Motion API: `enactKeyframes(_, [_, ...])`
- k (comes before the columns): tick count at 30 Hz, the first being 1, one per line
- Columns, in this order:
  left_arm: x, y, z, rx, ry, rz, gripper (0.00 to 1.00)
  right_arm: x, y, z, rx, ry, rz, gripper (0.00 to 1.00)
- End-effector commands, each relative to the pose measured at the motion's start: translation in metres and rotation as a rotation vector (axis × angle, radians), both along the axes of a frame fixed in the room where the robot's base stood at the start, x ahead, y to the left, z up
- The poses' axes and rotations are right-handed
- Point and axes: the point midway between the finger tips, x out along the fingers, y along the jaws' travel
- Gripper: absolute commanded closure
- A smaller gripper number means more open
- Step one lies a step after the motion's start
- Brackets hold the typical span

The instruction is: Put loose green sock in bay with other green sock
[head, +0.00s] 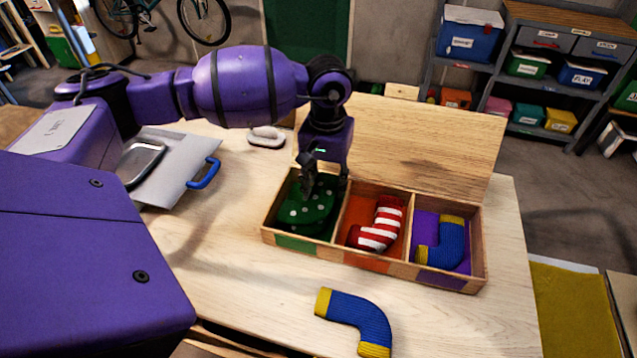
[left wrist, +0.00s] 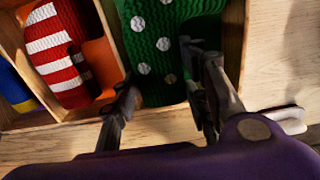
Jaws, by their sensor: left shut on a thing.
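The divided wooden box (head: 376,258) stands on the table with three bays. Green knit with white dots, the green sock (head: 308,213), lies in the left, green-lined bay; I cannot tell whether one or two green socks are there. My left gripper (head: 325,184) points down into this bay, its fingers shut on a green sock. In the left wrist view, the dotted green sock (left wrist: 151,58) shows between and beyond the fingers (left wrist: 160,80). My right gripper is not in view.
A red-and-white striped sock (head: 378,227) lies in the middle bay and a blue-and-yellow sock (head: 448,243) in the right bay. Another blue-and-yellow sock (head: 357,318) lies on the table in front. A clipboard-like board with a blue handle (head: 205,173) is at left.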

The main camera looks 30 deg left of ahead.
Motion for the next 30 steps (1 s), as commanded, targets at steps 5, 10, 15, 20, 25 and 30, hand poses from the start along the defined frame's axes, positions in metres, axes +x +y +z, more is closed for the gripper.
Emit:
enactKeyframes(5, [0.0, 0.0, 0.0, 0.0, -0.002, 0.0, 0.83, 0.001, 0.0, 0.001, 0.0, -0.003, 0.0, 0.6])
enactKeyframes(10, [0.0, 0.0, -0.005, 0.0, 0.0, 0.0, 0.83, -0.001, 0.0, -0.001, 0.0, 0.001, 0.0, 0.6])
enactKeyframes(15, [0.0, 0.0, -0.01, 0.0, 0.0, 0.0, 0.83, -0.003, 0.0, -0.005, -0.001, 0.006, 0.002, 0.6])
enactKeyframes(20, [0.0, 0.0, -0.013, -0.001, -0.001, 0.0, 0.83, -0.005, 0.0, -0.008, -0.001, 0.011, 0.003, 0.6])
enactKeyframes(25, [0.0, 0.0, -0.011, 0.0, -0.002, 0.0, 0.44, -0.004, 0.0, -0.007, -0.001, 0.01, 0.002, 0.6])
enactKeyframes(30, [0.0, 0.0, -0.011, -0.001, -0.002, 0.0, 0.4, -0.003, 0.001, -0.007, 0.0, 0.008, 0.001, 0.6])
